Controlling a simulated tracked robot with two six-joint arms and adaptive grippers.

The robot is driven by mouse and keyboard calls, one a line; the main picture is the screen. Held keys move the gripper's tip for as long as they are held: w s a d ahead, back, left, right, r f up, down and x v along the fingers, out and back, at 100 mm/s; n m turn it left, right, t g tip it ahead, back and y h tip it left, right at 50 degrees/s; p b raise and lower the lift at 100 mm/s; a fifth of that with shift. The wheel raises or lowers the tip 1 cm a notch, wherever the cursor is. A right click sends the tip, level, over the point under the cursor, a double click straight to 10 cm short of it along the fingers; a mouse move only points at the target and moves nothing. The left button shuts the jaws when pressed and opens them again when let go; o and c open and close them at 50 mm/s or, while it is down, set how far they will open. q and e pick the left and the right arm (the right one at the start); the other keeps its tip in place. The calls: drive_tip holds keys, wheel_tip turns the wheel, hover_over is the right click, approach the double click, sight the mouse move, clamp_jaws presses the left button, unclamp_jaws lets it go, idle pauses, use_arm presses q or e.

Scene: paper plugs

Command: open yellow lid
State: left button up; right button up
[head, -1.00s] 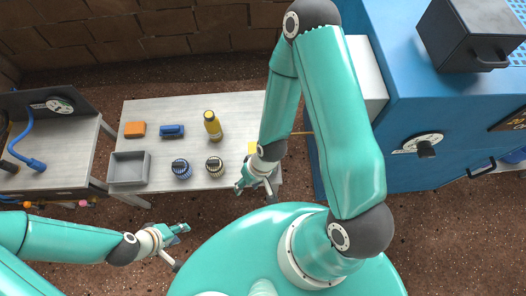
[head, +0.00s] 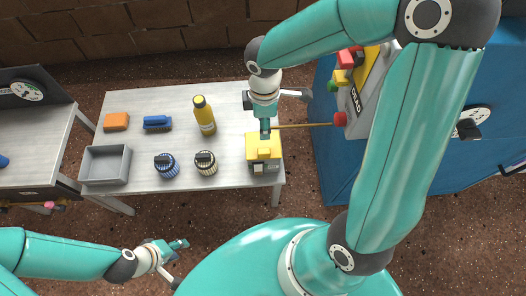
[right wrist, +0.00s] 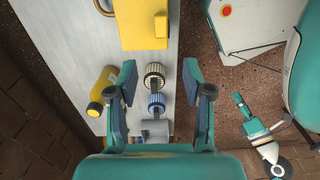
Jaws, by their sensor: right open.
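The yellow box with its yellow lid (head: 262,146) stands at the right end of the grey table. A darker raised yellow piece on its top also shows in the right wrist view (right wrist: 161,26). The lid looks shut. My right gripper (head: 265,127) comes down over the far side of the box and hides part of it in the head view.
On the table (head: 225,98) are a yellow bottle (head: 205,117), two ribbed round containers (head: 166,166) (head: 206,164), a grey tray (head: 106,166), a blue brush (head: 157,123) and an orange block (head: 116,122).

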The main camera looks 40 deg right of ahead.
sight(264, 150)
wheel_tip(264, 150, down, 15)
drive_tip(key=b, duration=0.5)
clamp_jaws()
drive_tip(key=shift+r, duration=0.1)
